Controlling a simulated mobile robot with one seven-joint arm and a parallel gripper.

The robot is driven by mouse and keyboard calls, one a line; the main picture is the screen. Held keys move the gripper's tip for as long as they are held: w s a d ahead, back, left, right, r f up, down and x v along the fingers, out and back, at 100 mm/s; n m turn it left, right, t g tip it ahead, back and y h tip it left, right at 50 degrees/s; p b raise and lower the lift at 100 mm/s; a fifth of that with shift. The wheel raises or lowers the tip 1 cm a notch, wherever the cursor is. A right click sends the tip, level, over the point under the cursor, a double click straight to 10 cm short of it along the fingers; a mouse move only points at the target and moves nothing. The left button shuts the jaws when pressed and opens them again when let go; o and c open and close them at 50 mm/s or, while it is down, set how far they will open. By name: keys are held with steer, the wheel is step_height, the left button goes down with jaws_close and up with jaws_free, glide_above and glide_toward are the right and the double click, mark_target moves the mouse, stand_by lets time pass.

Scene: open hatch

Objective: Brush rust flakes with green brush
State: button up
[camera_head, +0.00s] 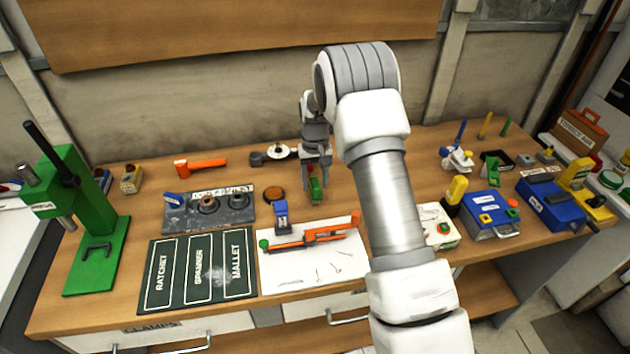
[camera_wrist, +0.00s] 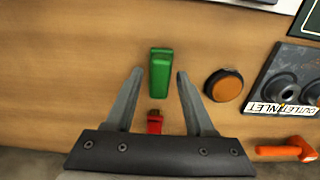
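A small green block-shaped item (camera_wrist: 160,72), seemingly the green brush, lies on the wooden bench in the wrist view. A short red piece (camera_wrist: 155,121) is in line with it nearer the gripper; I cannot tell whether they are joined. My gripper (camera_wrist: 160,78) is open, its two fingers on either side of the green item with visible gaps. In the head view my gripper (camera_head: 315,186) points down over it at the bench's middle. A grey plate (camera_head: 238,214) with two round ports bears brownish marks; I cannot tell if these are rust flakes.
A round orange-brown disc (camera_wrist: 224,85) sits right of the fingers in the wrist view. An orange-handled tool (camera_wrist: 286,149) lies beyond. A labelled dark mat (camera_head: 200,290), a white sheet with tools (camera_head: 300,268), a green press (camera_head: 90,210) and a blue box (camera_head: 490,212) occupy the bench.

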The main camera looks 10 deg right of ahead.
mark_target(315, 183)
steer(key=shift+o, duration=0.4)
step_height(315, 183, up, 17)
steer(key=s+r+t, duration=0.1)
steer(key=s+r, duration=0.6)
steer(key=r, duration=0.2)
steer(key=s+r+t, duration=0.2)
steer(key=s+r, duration=0.3)
steer(key=s, duration=0.5)
steer(key=s+f+t, duration=0.2)
steer(key=s+f, duration=0.1)
steer(key=s, duration=1.5)
steer(key=shift+s+t+b, duration=0.2)
steer(key=shift+t+b, duration=0.1)
